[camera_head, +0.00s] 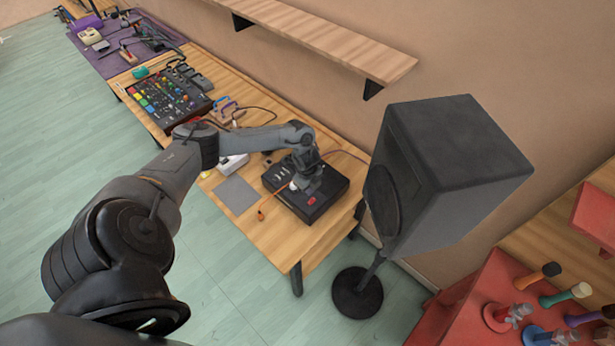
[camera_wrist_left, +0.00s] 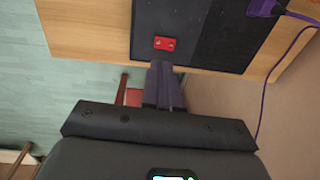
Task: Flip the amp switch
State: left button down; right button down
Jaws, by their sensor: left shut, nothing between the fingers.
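The amp is a low black box (camera_head: 325,205) near the right end of the long wooden table in the head view. Its dark top (camera_wrist_left: 205,25) also fills the upper part of the left wrist view. A red switch (camera_wrist_left: 164,43) sits near the amp's edge there. My left gripper (camera_head: 303,186) is over the amp in the head view. In the left wrist view its purple-grey fingers (camera_wrist_left: 163,68) are together and empty, with their tips just below the switch. I cannot tell whether they touch the amp. My right gripper is in neither view.
A black speaker (camera_head: 435,170) on a round-based stand (camera_head: 357,292) stands right of the table. A mixer (camera_head: 168,98) and cables lie farther left. A grey square pad (camera_head: 236,195) lies left of the amp. A purple cable (camera_wrist_left: 270,85) plugs into the amp. A shelf (camera_head: 330,40) is above.

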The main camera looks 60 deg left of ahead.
pick_arm(q)
notch_tip(320, 180, up, 6)
jog(key=shift+s+d+r, duration=0.15)
jog(key=shift+s, duration=0.25)
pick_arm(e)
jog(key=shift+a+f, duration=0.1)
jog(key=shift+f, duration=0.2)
